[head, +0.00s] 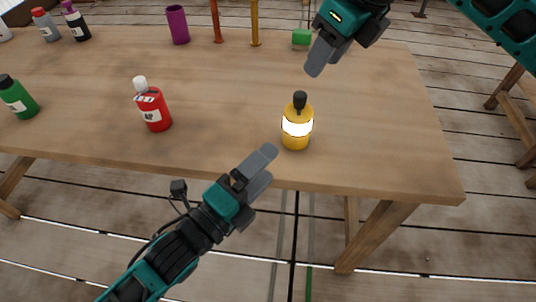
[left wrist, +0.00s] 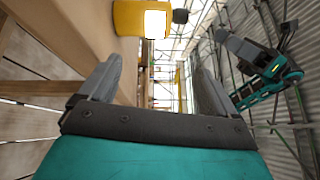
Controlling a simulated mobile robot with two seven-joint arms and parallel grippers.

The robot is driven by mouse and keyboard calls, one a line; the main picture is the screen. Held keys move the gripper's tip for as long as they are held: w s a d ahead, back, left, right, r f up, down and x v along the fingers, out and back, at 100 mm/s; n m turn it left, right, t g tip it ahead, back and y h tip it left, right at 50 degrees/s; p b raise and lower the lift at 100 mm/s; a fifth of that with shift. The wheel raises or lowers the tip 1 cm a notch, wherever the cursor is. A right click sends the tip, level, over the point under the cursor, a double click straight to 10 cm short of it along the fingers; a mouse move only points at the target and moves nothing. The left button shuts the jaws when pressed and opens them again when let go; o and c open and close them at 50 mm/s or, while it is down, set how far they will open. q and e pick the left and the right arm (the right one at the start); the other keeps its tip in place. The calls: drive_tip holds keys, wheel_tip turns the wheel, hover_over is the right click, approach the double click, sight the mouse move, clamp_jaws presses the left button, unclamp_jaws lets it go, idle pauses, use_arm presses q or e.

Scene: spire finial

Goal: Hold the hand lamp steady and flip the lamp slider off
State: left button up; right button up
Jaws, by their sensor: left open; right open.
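The hand lamp (head: 296,140) is a yellow cylinder with a bright white lit band and a dark knob on top. It stands upright near the table's front edge. In the left wrist view the lamp (left wrist: 128,18) is at the top, beyond the fingers. My left gripper (head: 262,165) is open and empty at the front edge, left of and nearer than the lamp. It also shows open in the left wrist view (left wrist: 155,85). My right gripper (head: 325,55) is above and behind the lamp, open and apart from it. The slider cannot be made out.
A red bottle (head: 153,110) stands left of the lamp and a green bottle (head: 18,98) at the far left. A purple cup (head: 178,25), thin upright posts (head: 255,25) and a green block (head: 301,37) are at the back. The wooden table (head: 390,130) is clear right of the lamp.

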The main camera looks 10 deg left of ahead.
sight(302, 116)
use_arm(q)
drive_tip(key=w+m+y, duration=0.1)
drive_tip(key=m, duration=0.4)
drive_tip(key=w+m, duration=0.1)
drive_tip(key=m, duration=0.4)
drive_tip(key=w+f+m+y, duration=0.1)
drive_tip(key=w+m, duration=0.1)
drive_tip(key=m, duration=0.2)
drive_tip(key=shift+d+m+t+y, duration=0.3)
drive_tip(key=shift+d+m+t, duration=0.1)
drive_tip(key=x, duration=1.2)
drive_tip(key=shift+w+d, duration=0.15)
drive_tip(key=shift+w, duration=0.15)
drive_tip(key=shift+c, duration=0.2)
